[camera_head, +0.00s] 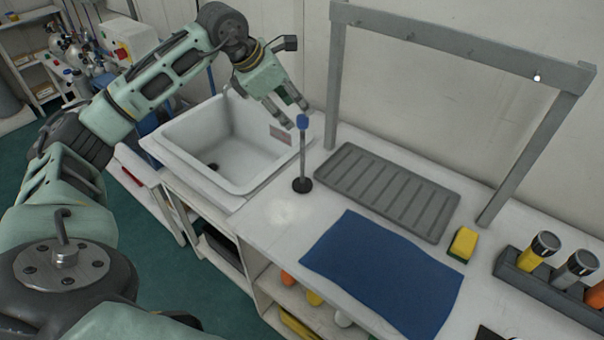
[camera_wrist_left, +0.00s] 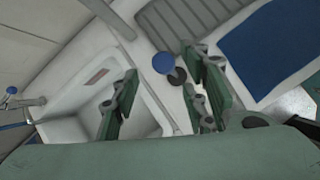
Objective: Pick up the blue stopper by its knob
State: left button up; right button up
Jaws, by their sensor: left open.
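The blue stopper (camera_head: 302,122) shows as a small blue piece at the top of a thin grey upright post with a round black base (camera_head: 302,185) on the white counter. In the left wrist view the stopper (camera_wrist_left: 163,63) is a round blue shape between the fingertip ends, with the dark base partly visible beside it. My left gripper (camera_head: 294,111) is open and empty, with its fingertips just up and left of the stopper in the head view. It also shows in the left wrist view (camera_wrist_left: 159,65). Whether the fingers touch the stopper cannot be told. My right gripper is not in view.
A white sink (camera_head: 225,140) lies left of the post. A grey ribbed drain tray (camera_head: 390,190) under a grey peg frame (camera_head: 334,75) and a blue mat (camera_head: 385,270) lie right. A yellow sponge (camera_head: 463,243) and a rack of cylinders (camera_head: 525,275) are farther right.

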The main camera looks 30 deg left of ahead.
aim_at(302, 125)
pick_arm(q)
jog(key=p+x, duration=0.1)
jog(key=x, duration=0.1)
jog(key=p+x, duration=0.1)
jog(key=x, duration=0.1)
jog(key=p+x, duration=0.1)
jog(key=x, duration=0.2)
jog(key=shift+s+a+f, duration=0.1)
jog(key=shift+s+f, duration=0.15)
jog(key=shift+s, duration=0.15)
jog(key=shift+w+f, duration=0.2)
jog(key=shift+f, duration=0.15)
jog(key=shift+c, duration=0.3)
grip_shut()
